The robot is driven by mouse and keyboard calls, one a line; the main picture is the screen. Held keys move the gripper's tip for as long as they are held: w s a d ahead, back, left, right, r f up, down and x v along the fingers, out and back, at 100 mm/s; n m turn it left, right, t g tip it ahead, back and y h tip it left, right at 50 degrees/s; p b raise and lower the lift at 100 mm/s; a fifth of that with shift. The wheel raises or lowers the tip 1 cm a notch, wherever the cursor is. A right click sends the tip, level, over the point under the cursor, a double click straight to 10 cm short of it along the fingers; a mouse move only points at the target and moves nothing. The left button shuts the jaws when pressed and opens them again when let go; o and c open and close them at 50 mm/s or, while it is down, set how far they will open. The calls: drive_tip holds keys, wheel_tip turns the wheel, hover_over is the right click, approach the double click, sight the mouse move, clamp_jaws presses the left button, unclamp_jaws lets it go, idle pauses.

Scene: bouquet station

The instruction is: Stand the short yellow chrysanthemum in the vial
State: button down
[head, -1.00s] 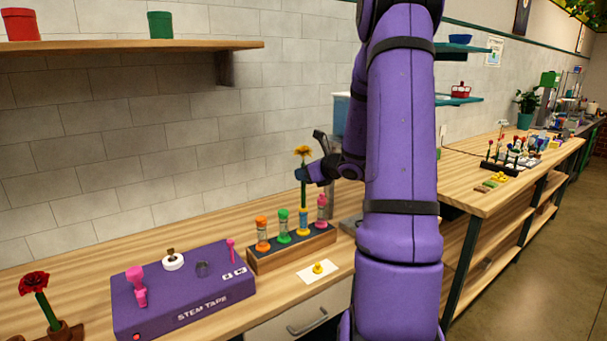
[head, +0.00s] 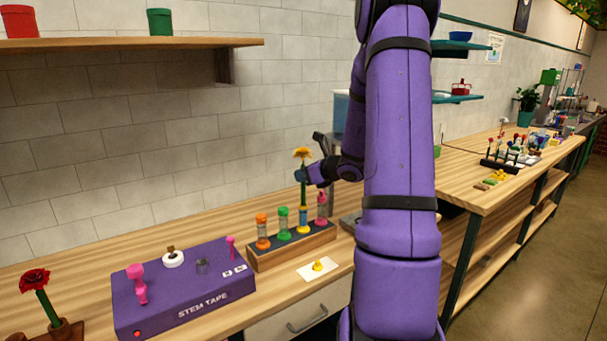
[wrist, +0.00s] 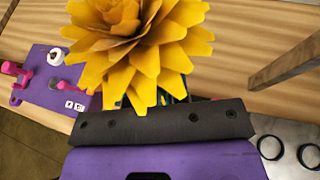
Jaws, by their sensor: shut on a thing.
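The yellow chrysanthemum (head: 302,153) is upright, its green stem running down from my gripper (head: 303,175). My gripper is shut on the stem just below the bloom. The stem's lower end meets the yellow-banded vial (head: 303,219) in the wooden rack; I cannot tell how far inside it is. In the wrist view the bloom (wrist: 140,40) fills the top middle and hides the fingertips, the stem and the vial.
The rack (head: 290,250) also holds an orange vial (head: 262,232), a green vial (head: 283,224) and a pink vial (head: 322,208). A purple stem tape box (head: 185,292) stands left. A white card (head: 318,269) with a yellow piece lies in front. A red flower (head: 35,282) stands far left.

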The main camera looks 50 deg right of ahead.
sight(304, 184)
drive_tip(key=shift+f, duration=1.65)
idle(0.4)
drive_tip(key=shift+c, duration=2.4)
unclamp_jaws()
drive_tip(key=v, duration=0.9)
